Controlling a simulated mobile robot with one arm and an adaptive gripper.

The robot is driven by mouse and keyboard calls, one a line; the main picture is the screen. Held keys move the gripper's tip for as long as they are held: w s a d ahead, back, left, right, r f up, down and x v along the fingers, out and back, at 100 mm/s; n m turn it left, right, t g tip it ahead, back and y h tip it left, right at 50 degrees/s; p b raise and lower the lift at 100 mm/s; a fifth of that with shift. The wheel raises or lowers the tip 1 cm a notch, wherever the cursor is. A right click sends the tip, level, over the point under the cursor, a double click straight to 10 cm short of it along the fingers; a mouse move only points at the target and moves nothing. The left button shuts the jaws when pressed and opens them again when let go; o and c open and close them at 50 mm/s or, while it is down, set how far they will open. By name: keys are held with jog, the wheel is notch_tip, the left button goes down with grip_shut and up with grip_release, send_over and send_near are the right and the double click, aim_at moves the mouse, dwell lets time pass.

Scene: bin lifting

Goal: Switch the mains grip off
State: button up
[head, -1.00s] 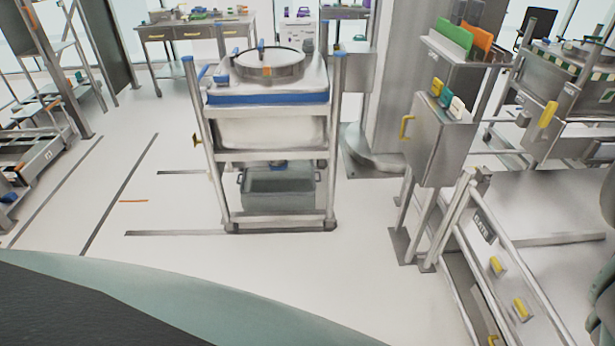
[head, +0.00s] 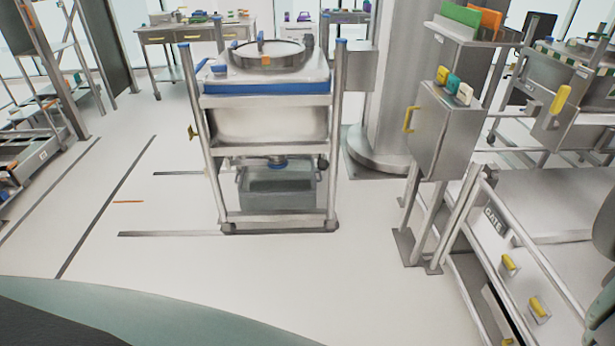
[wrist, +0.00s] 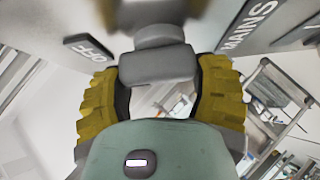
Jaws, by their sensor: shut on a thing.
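The mains grip (wrist: 157,66) is a grey block on a short round stem in the wrist view. It sits between the two yellow ribbed fingers of my gripper (wrist: 158,84), which are shut on it. An OFF label (wrist: 90,47) is on the panel to its left. A MAINS label (wrist: 248,24) is on the panel to its upper right. The far end of the stem is blurred at the top edge. I cannot make out the grip or my gripper in the head view.
A GATE-labelled rail (head: 495,222) is at lower right.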

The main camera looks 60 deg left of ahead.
jog(key=shift+f, duration=0.1)
dwell(0.3)
jog(key=o, duration=1.2)
jog(key=v, duration=1.2)
jog(key=shift+w, duration=0.1)
